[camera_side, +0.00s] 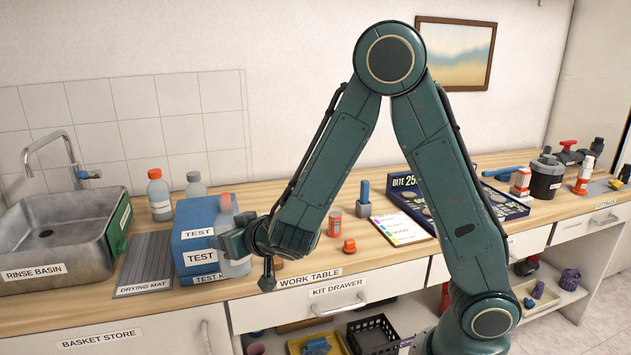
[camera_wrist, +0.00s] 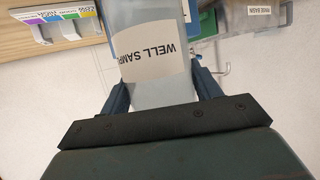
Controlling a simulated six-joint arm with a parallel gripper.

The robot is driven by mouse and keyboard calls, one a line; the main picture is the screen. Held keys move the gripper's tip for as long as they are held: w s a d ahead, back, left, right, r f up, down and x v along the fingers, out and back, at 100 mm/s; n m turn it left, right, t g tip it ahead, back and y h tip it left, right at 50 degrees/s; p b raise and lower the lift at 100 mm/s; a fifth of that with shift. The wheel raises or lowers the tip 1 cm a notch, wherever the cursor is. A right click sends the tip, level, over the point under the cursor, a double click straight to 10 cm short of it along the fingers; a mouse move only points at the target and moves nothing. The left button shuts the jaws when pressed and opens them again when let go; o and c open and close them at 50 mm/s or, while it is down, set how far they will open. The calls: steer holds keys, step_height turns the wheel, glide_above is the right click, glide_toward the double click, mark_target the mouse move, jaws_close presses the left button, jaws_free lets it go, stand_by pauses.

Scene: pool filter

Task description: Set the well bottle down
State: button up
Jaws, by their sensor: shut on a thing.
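The well bottle is a clear, greyish bottle with a white label. In the side view its body (camera_side: 238,266) shows below my gripper (camera_side: 234,242), and an orange-red cap shows above. It looks upright, in front of the blue test kit box (camera_side: 192,240). My gripper is shut on the well bottle, with a finger on each side. In the wrist view the bottle (camera_wrist: 152,22) sits between the fingers of my gripper (camera_wrist: 163,90), its label upside down and partly readable as "WELL SAMP". Whether its base touches the work table (camera_side: 385,262) is unclear.
A drying mat (camera_side: 146,264) and a rinse basin (camera_side: 60,235) lie to the left. Two bottles, one orange-capped (camera_side: 159,195) and one grey-capped (camera_side: 196,187), stand behind the box. A small orange vial (camera_side: 335,222) and an orange cap (camera_side: 349,245) are to the right.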

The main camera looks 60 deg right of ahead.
steer(key=shift+r, duration=0.1)
step_height(320, 180, up, 16)
steer(key=shift+r, duration=0.2)
steer(key=s+d+m+g+h, duration=0.3)
steer(key=d+m+h, duration=0.1)
steer(key=d, duration=0.8)
steer(key=s+d+m+g+h, duration=0.3)
steer(key=d+m+h, duration=0.1)
steer(key=d, duration=0.7)
steer(key=shift+m, duration=0.3)
steer(key=f, duration=0.5)
steer(key=shift+w+d+f, duration=0.1)
steer(key=shift+d+f, duration=0.1)
steer(key=shift+f, duration=0.05)
step_height(320, 180, down, 16)
steer(key=shift+f, duration=0.15)
